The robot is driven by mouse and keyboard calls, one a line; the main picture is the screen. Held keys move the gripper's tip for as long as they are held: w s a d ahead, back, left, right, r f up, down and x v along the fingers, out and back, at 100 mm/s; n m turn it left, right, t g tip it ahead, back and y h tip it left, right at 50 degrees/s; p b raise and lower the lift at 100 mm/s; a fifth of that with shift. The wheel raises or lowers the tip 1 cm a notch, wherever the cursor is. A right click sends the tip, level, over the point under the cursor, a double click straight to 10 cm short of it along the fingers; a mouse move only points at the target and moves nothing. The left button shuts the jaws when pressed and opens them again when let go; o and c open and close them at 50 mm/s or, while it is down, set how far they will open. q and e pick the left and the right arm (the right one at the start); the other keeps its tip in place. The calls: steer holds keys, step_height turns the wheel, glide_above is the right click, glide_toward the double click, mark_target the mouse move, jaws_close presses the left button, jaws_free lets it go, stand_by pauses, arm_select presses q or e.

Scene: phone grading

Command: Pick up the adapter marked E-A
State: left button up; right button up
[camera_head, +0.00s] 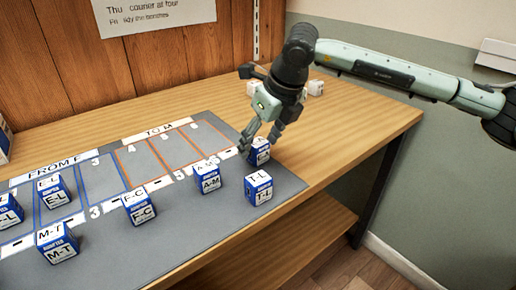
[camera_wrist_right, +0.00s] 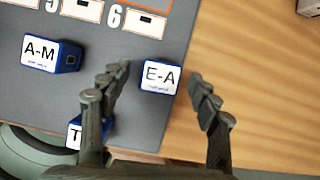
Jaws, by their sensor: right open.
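The adapter marked E-A (camera_wrist_right: 160,77) is a small blue and white box at the right edge of the grey mat. In the right wrist view it lies between and slightly beyond the fingertips of my right gripper (camera_wrist_right: 163,82), which is open, with a gap on both sides. In the head view the right gripper (camera_head: 260,141) reaches down over the E-A box (camera_head: 259,152) and partly hides it. My left gripper is not in view.
The A-M box (camera_head: 208,179) and T-L box (camera_head: 258,188) stand close by on the mat (camera_head: 180,245). F-C (camera_head: 139,208), M-T (camera_head: 57,243) and E-L (camera_head: 54,191) stand further left. White objects (camera_head: 315,88) sit behind the gripper. Bare wooden table (camera_head: 340,130) lies to the right.

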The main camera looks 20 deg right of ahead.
steer(key=shift+w+a+f, duration=0.15)
steer(key=shift+w+f, duration=0.15)
steer(key=shift+f, duration=0.3)
steer(key=c, duration=1.1)
steer(key=shift+r, duration=0.1)
steer(key=shift+c, duration=0.2)
